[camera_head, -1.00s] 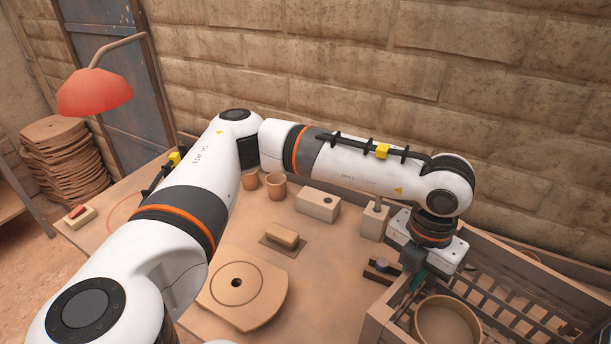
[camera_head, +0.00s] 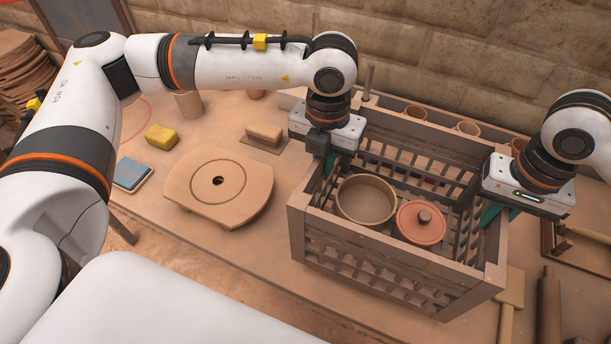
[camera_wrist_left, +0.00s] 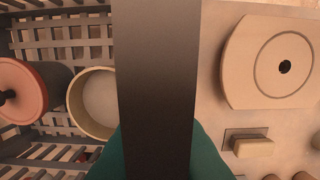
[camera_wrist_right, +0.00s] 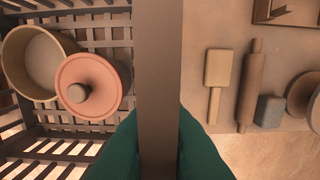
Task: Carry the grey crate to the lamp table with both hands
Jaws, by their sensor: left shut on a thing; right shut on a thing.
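The slatted crate (camera_head: 400,244), grey-brown here, stands upright on the right side of the head view. It holds a tan round tub (camera_head: 366,203) and a red lidded pot (camera_head: 421,223). My left gripper (camera_head: 328,163) is shut on the crate's left wall, which crosses the left wrist view (camera_wrist_left: 156,70) between the teal fingers. My right gripper (camera_head: 490,214) is shut on the right wall, also seen in the right wrist view (camera_wrist_right: 159,70). I cannot tell whether the crate's bottom touches the worktable (camera_head: 285,225). The lamp is out of view now.
Left of the crate lie a round-holed board (camera_head: 218,190), a wooden float (camera_head: 264,132), a yellow sponge (camera_head: 161,137) and a blue pad (camera_head: 133,174). Several cups stand behind it. A mallet (camera_wrist_right: 217,80) and rolling pin (camera_wrist_right: 250,85) lie to its right. A brick wall (camera_head: 430,50) closes the back.

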